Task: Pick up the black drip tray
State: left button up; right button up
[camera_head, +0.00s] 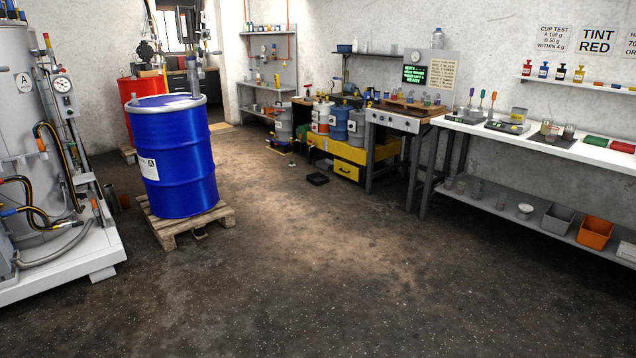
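A small black tray (317,179), which looks like the drip tray, lies flat on the dark floor in the middle distance. It sits in front of the yellow low unit, a little to its left, with bare floor around it. It is small in this view, so its inside is hard to make out. Neither of my grippers is in view.
A blue drum (181,160) stands on a wooden pallet (160,231) at the left. A tank (22,110) on a white base is at far left. A yellow unit (366,154) and a long bench (565,148) line the right. The central floor is clear.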

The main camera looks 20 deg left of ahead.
aim_at(317, 178)
jog(key=i+j+u, duration=0.2)
jog(key=i, duration=0.2)
jog(key=i+j+u, duration=0.1)
jog(key=i+u, duration=0.15)
jog(key=i, duration=0.15)
jog(key=i+u, duration=0.3)
jog(key=i, duration=4.6)
